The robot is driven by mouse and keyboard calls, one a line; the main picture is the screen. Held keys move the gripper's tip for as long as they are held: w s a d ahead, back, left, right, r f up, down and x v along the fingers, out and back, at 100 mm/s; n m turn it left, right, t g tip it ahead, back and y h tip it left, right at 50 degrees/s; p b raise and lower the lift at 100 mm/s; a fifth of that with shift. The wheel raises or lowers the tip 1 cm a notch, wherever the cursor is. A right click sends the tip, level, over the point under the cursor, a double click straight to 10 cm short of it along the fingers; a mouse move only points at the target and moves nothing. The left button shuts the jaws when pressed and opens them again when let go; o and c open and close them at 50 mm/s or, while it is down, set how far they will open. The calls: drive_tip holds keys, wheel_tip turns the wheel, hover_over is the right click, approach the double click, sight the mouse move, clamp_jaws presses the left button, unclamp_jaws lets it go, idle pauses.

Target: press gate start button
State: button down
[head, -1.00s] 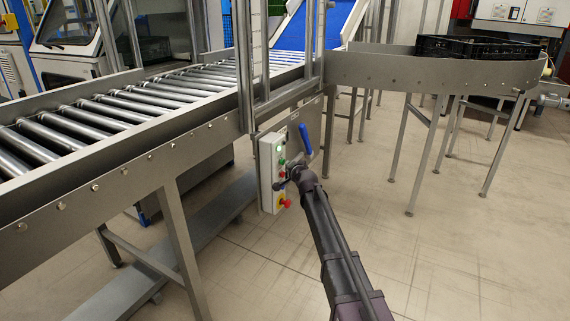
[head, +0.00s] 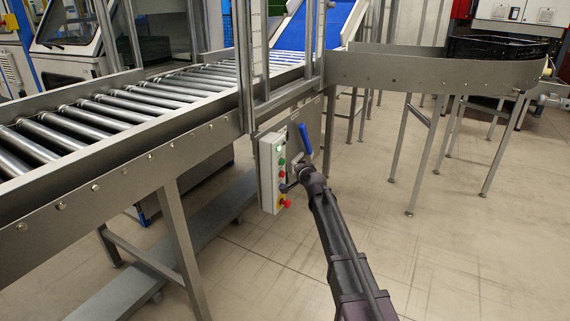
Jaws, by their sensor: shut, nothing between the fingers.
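The control box (head: 268,180) is a pale upright panel mounted below the roller conveyor, near its gate frame. Its side carries a column of buttons: a green button (head: 282,162), a red one (head: 282,173), a blue one (head: 282,187) and a red mushroom button (head: 286,203) on yellow at the bottom. A pale lamp (head: 279,150) shows above them. My gripper (head: 293,183) is shut and empty, just right of the box at about the blue button's height. Its fingertips are small here, and I cannot tell whether they touch a button.
A blue handle (head: 305,139) stands up just above my gripper. The roller conveyor (head: 130,195) runs left on metal legs. A curved metal conveyor section (head: 430,75) extends right. The floor on the right is clear.

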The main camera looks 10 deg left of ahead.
drive_tip(key=shift+s+d, duration=0.25)
drive_tip(key=shift+d, duration=0.35)
drive_tip(key=shift+s+d, duration=0.2)
drive_tip(key=shift+d, duration=0.4)
drive_tip(key=s+d+f+n+g+h+p, duration=0.15)
drive_tip(key=s+d+f+g, duration=0.3)
drive_tip(key=s+d, duration=0.7)
drive_tip(key=s+d+f+n+g+h, duration=0.35)
drive_tip(key=s+d+g, duration=0.2)
drive_tip(key=s, duration=1.05)
drive_tip(key=s+d+f+n+g+h+p, duration=0.15)
drive_tip(key=s+d+f+g, duration=0.25)
drive_tip(key=s+d, duration=0.7)
wheel_tip(320, 180, up, 37)
drive_tip(key=s+a+p, duration=0.2)
drive_tip(key=p, duration=3.4)
